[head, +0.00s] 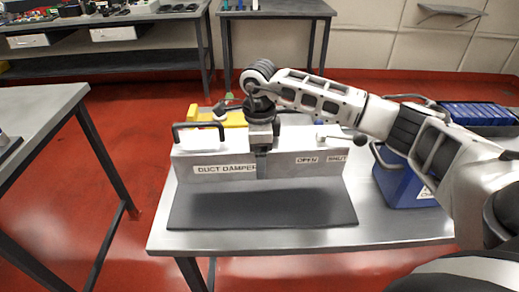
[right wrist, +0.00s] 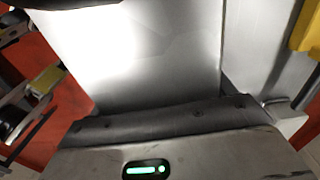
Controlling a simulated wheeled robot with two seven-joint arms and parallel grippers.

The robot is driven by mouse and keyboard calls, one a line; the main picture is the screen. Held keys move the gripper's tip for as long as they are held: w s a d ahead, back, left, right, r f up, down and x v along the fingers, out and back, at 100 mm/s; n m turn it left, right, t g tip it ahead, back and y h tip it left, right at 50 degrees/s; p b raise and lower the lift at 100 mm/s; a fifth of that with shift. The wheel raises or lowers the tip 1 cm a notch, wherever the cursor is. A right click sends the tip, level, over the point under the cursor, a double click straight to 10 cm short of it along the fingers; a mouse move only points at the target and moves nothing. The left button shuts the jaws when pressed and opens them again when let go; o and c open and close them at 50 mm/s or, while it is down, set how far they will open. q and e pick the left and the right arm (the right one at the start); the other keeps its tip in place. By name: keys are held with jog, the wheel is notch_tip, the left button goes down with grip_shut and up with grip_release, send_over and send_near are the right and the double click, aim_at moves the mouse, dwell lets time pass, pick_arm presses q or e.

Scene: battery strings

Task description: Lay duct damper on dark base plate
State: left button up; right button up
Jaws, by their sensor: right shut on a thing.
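The duct damper (head: 218,170) is a grey metal box with a "DUCT DAMPER" label and "OPEN" and "SHUT" marks. It stands upright at the back edge of the dark base plate (head: 262,206), which lies flat on the metal table. Whether the damper rests on the plate or just behind it, I cannot tell. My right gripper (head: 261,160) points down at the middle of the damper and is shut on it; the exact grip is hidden. In the right wrist view, a bright metal surface (right wrist: 140,50), apparently the damper, fills the middle. My left gripper is not in view.
A black handle (head: 198,127) rises at the damper's left end. A yellow object (head: 205,116) lies behind it. A blue case (head: 400,183) stands at the right, below my right arm. Another table (head: 45,100) is at the left. The base plate's top looks clear in front.

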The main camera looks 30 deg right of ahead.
jog(key=shift+w+d+f+m, duration=0.1)
jog(key=shift+m, duration=0.2)
jog(key=shift+f+b, duration=0.9)
jog(key=shift+f, duration=0.2)
jog(key=shift+f+b, duration=0.45)
jog(key=shift+f, duration=0.3)
jog(key=shift+f+b, duration=0.45)
jog(key=shift+f, duration=0.6)
pick_arm(q)
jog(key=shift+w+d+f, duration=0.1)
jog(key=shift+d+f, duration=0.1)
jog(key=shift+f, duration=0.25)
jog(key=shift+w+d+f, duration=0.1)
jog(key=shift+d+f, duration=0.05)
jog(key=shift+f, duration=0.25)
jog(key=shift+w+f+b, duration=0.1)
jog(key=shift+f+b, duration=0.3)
jog(key=shift+b, duration=0.35)
pick_arm(e)
jog(key=shift+f, duration=0.65)
